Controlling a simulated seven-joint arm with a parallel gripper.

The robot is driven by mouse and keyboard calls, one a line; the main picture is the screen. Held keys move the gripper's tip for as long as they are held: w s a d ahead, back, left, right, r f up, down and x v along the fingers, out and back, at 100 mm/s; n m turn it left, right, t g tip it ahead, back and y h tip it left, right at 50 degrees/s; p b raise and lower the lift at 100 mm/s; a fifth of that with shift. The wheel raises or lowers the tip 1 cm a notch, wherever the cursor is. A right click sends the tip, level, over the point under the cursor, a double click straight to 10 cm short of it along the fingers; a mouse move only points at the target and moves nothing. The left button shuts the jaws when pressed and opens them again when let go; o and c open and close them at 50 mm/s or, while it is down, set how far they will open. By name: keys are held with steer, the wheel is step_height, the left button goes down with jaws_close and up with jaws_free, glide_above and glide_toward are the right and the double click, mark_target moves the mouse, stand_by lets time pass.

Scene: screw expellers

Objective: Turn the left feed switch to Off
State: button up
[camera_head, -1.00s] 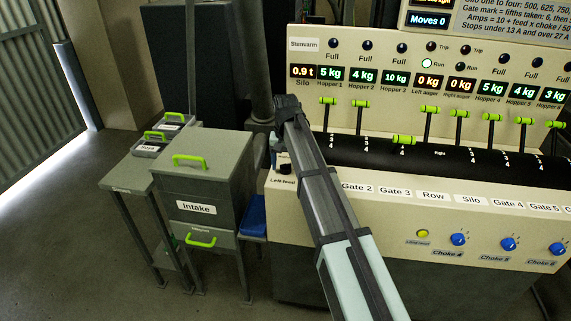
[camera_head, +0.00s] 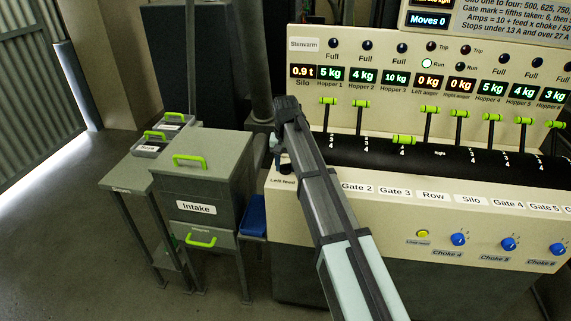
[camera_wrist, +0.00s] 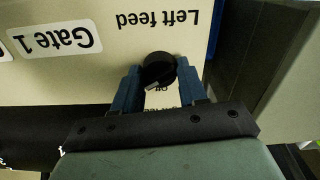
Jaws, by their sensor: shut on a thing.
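The left feed switch (camera_wrist: 158,70) is a round black knob on the cream panel, seen upside down in the wrist view. Its "Left feed" label (camera_wrist: 158,19) is in plain view there. A white pointer mark on the knob points down in the picture, towards small lettering that looks like "Off" and is partly hidden. My gripper (camera_wrist: 157,76) is shut on the knob, one blue finger on each side. In the head view the knob (camera_head: 285,169) shows at the panel's left end, below my wrist, and my fingers are mostly hidden.
The Gate 1 label (camera_wrist: 55,38) lies beside the switch. A black roller (camera_head: 400,163) runs behind the panel, with green-handled levers (camera_head: 430,109) above it. The grey Intake cabinet (camera_head: 203,180) and a blue bin (camera_head: 254,215) stand left of the panel.

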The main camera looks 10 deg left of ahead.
steer(key=shift+n, duration=0.4)
steer(key=n, duration=0.5)
steer(key=shift+n, duration=0.3)
steer(key=n, duration=0.5)
steer(key=shift+n, duration=0.3)
steer(key=o, duration=1.1)
steer(key=shift+c, duration=0.2)
step_height(320, 180, up, 14)
steer(key=shift+f, duration=0.1)
